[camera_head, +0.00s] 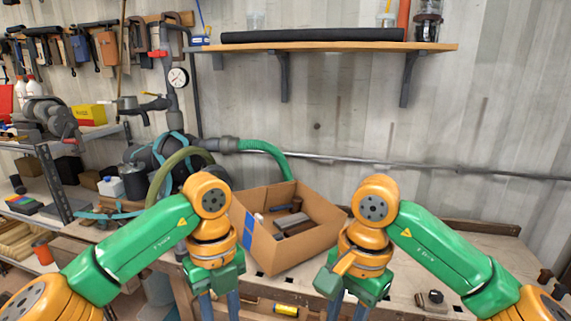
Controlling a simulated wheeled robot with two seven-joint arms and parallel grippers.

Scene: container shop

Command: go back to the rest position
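My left gripper (219,306) hangs pointing down in front of the cardboard box (290,250), toward its left side. Its two blue fingers are apart with nothing visible between them. My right gripper (348,307) also points down, in front of the box toward its right side. Its fingers are apart too and look empty. The lower fingertips of both grippers run to the bottom edge of the picture. The open box stands on the workbench between and behind my two arms, with several dark items inside.
The workbench (490,251) has free room right of the box. A small dark item (436,296) lies near its front right. A yellow cylinder (286,310) lies low between my grippers. A wall shelf (330,47) hangs above. A cluttered rack (60,190) stands left.

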